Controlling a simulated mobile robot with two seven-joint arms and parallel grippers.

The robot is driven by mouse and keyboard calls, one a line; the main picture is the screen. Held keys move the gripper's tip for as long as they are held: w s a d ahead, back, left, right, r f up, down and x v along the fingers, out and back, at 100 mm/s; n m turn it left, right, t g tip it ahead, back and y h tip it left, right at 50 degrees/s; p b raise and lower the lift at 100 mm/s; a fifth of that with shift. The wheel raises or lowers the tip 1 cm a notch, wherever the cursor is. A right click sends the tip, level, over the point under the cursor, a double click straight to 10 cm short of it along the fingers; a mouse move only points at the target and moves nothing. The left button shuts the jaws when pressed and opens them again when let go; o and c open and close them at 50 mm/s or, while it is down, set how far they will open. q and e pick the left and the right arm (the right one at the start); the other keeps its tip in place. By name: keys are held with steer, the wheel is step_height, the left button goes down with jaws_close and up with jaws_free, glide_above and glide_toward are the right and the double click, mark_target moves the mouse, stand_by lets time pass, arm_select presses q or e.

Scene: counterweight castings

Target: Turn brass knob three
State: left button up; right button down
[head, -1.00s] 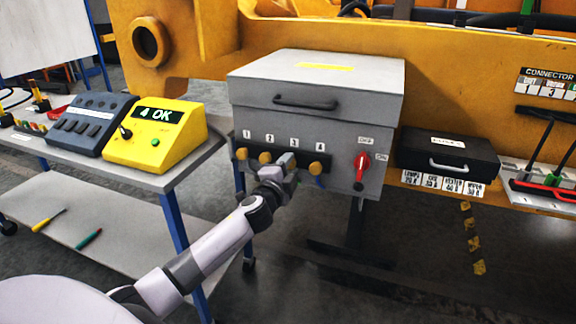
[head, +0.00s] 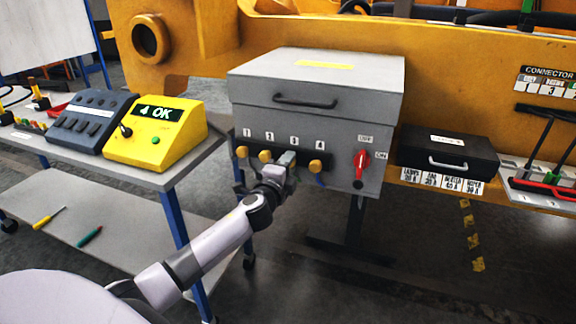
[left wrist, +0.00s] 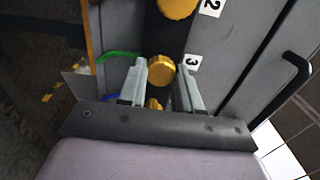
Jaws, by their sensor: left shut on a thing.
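Brass knob three (left wrist: 161,72) sits between the two fingers of my left gripper (left wrist: 160,80) in the left wrist view, beside the white label 3. In the head view my left gripper (head: 285,160) is at the knob row on the front of the grey box (head: 325,110), shut on knob three, which its fingers hide there. Knob one (head: 242,152), knob two (head: 265,156) and knob four (head: 315,166) show beside it. Part of knob four also shows below knob three in the left wrist view (left wrist: 153,104). My right gripper is not in view.
A red rotary switch (head: 361,165) is right of the knobs. A yellow tester (head: 155,135) reading "4 OK" stands on the bench at left. A black case (head: 445,152) is at right. Coloured wires (left wrist: 118,57) hang close to the fingers.

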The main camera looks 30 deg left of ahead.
arm_select(q)
steer(key=o, duration=1)
steer(key=shift+o, duration=0.2)
steer(key=shift+s, duration=0.1)
steer(key=v, duration=0.7)
